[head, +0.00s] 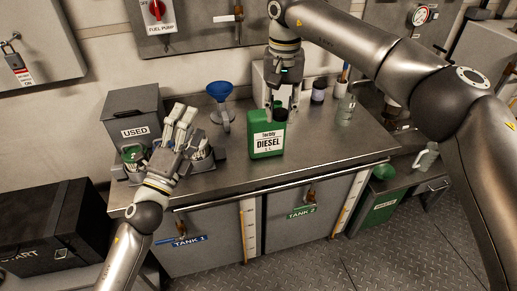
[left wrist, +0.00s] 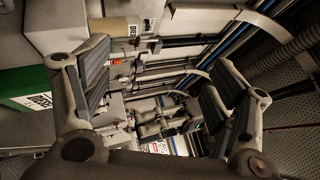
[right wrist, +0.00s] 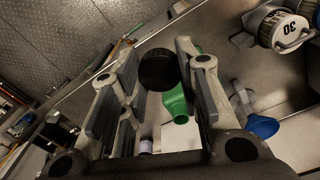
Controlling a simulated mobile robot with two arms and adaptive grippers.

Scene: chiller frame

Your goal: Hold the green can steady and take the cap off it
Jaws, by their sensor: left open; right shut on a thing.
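The green can (head: 267,134), with a white DIESEL label, stands upright on the steel bench in the head view. Part of it shows in the right wrist view (right wrist: 177,106), behind the cap and a finger. My right gripper (head: 281,108) comes down from above at the can's top right. It is shut on the black cap (right wrist: 158,70); the cap also shows in the head view (head: 280,115). I cannot tell whether the cap touches the can's neck. My left gripper (head: 184,116) is open and empty, left of the can and apart from it, fingers pointing up.
A blue funnel (head: 220,91) in a holder stands left of the can. A grey USED bin (head: 133,132) is at the bench's left. A dark jar (head: 318,92) and a clear bottle (head: 345,108) stand to the right. The bench front right of the can is clear.

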